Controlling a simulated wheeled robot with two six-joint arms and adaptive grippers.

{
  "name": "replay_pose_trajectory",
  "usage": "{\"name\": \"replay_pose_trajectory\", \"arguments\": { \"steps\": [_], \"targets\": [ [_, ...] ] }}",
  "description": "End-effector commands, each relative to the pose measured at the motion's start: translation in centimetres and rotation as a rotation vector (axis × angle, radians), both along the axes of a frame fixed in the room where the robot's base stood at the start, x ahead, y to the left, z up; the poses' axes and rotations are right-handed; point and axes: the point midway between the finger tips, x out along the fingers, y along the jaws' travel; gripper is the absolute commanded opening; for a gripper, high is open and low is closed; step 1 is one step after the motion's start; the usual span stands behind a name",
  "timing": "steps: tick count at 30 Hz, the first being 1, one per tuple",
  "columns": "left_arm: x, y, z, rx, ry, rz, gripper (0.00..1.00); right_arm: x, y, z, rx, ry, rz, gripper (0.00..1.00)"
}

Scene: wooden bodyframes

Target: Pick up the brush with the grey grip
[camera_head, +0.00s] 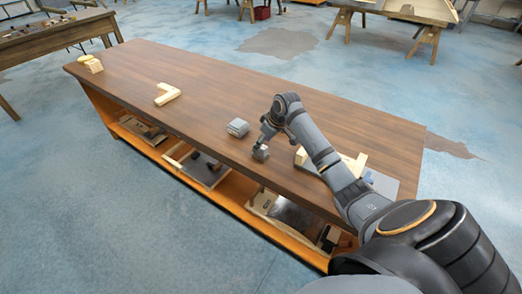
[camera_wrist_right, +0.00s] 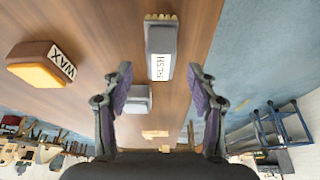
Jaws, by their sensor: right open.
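In the right wrist view, a brush (camera_wrist_right: 162,38) with a grey grip, a white label and a pale bristle edge lies on the table ahead, between the lines of my finger tips. My right gripper (camera_wrist_right: 158,78) is open, and nothing is between its fingers. In the head view my right gripper (camera_head: 268,136) hangs low over the table beside a small grey block (camera_head: 261,154). Another grey block (camera_head: 237,127) lies to its left. I cannot tell which of these is the brush. My left gripper is not in view.
A dark block labelled WAX (camera_wrist_right: 42,62) and a second grey block (camera_wrist_right: 138,98) lie near the brush. More wood lies beside my forearm. Much tabletop is clear.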

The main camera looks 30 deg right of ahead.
Motion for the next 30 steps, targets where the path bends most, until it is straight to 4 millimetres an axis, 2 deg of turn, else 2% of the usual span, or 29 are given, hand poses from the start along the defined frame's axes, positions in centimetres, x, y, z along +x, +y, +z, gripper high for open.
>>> {"name": "replay_pose_trajectory", "arguments": {
  "steps": [3, 6, 13, 26, 30],
  "targets": [
    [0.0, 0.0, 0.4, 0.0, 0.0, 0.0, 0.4, 0.6, 0.4, -1.9, 0.003, 0.001, -0.001, 0.58],
    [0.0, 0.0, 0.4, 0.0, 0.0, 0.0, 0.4, 1.0, 0.5, -2.8, 0.001, 0.001, -0.001, 0.58],
    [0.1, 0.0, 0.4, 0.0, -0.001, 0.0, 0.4, 1.0, 0.4, -3.0, -0.001, 0.0, 0.0, 0.58],
    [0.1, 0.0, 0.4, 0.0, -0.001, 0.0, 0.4, 1.0, 0.4, -3.0, -0.001, 0.0, 0.0, 0.0],
    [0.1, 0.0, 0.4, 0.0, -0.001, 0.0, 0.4, 1.0, 0.4, -3.0, -0.001, 0.0, 0.0, 0.0]
  ]
}}
